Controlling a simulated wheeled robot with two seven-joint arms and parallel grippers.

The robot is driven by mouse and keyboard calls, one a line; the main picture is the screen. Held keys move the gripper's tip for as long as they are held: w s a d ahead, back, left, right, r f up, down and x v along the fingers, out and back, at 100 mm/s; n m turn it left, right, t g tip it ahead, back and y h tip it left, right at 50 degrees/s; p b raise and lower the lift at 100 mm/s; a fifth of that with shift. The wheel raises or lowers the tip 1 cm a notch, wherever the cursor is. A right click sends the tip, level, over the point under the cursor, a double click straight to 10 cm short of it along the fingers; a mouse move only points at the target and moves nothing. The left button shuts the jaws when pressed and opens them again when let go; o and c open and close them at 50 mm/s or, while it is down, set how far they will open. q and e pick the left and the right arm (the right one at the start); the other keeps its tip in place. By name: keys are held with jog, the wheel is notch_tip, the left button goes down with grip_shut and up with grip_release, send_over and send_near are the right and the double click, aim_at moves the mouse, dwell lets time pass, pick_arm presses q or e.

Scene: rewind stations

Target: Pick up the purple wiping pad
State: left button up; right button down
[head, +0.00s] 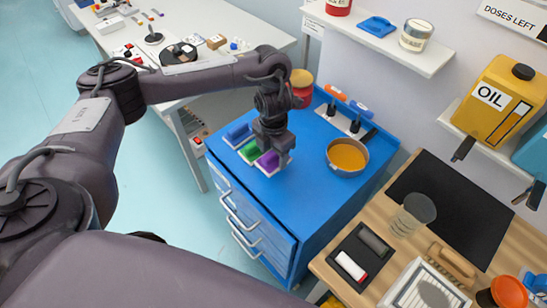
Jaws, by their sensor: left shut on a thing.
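The purple wiping pad (268,161) is at the front left of the blue cabinet top, directly under my left gripper (272,150). The gripper points down and is shut on the pad, hiding part of it. I cannot tell whether the pad touches the cabinet top or is slightly above it. A green pad (249,152) and a blue pad (237,133) sit in a row to its left. My right gripper is not in view.
The blue cabinet (310,195) also holds an orange-filled bowl (347,156), a red jar (302,88) and a rack with bottles (341,119). A wooden counter (325,268) stands at the right. The cabinet's front middle is clear.

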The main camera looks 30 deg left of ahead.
aim_at(273, 152)
pick_arm(q)
notch_tip(273, 152, up, 17)
jog(key=p, duration=0.2)
jog(key=shift+f, duration=0.1)
jog(key=o, duration=0.4)
jog(key=c, duration=0.3)
